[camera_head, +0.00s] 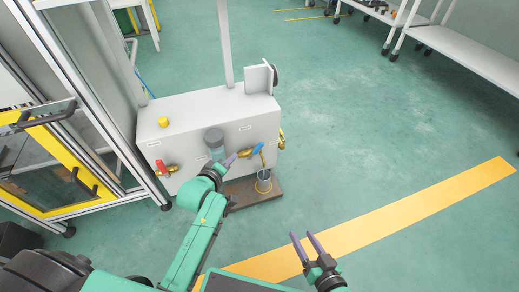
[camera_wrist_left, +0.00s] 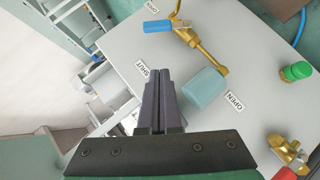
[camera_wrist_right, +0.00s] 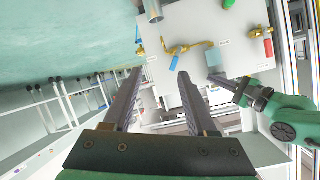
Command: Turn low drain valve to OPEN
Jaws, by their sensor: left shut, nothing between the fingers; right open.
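The brass drain valve with a blue handle (camera_head: 257,148) sits on the front of a grey cabinet (camera_head: 190,112). In the left wrist view its blue handle (camera_wrist_left: 158,26) lies sideways on the brass body (camera_wrist_left: 187,37). My right gripper (camera_head: 303,236) is open and empty over the floor; the handle also shows in the right wrist view (camera_wrist_right: 175,63).
A translucent bowl (camera_head: 213,142) and a red-handled valve (camera_head: 163,167) are left of the blue handle. A small bucket (camera_head: 263,182) stands on a brown board (camera_head: 240,194) below. A yellow-framed cabinet (camera_head: 50,211) stands at left.

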